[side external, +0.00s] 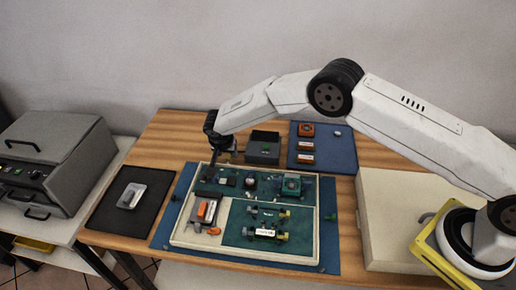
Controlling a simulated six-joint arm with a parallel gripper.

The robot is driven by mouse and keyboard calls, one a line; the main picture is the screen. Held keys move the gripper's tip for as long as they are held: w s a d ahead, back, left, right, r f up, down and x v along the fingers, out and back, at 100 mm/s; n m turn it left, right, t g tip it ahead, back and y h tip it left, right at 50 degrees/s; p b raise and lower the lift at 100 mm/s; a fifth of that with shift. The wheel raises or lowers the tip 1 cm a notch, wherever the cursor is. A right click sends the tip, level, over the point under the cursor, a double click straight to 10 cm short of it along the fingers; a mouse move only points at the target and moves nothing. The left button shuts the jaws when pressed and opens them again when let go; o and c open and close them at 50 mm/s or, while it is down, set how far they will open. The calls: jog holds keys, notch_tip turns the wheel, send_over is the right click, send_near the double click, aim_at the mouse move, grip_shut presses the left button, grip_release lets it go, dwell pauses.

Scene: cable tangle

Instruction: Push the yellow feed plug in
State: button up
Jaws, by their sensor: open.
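My gripper (211,175) points down over the left back part of a cream-rimmed tray (245,258) holding green boards. Its jaws are open, and its fingertips are close to dark parts at the tray's left back; I cannot tell whether they touch. Small yellow-ended parts lie on the front green panel: one (284,213) at the back and one (282,236) nearer the front, each in line with dark and pale pieces. I cannot tell which of these is the yellow feed plug, or how it sits in its socket. No cable run is clear at this size.
A black box (263,147) and a blue mat (341,154) lie behind.

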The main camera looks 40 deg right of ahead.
aim_at(229, 159)
jog(key=shift+x, duration=1.3)
grip_shut()
dwell(0.6)
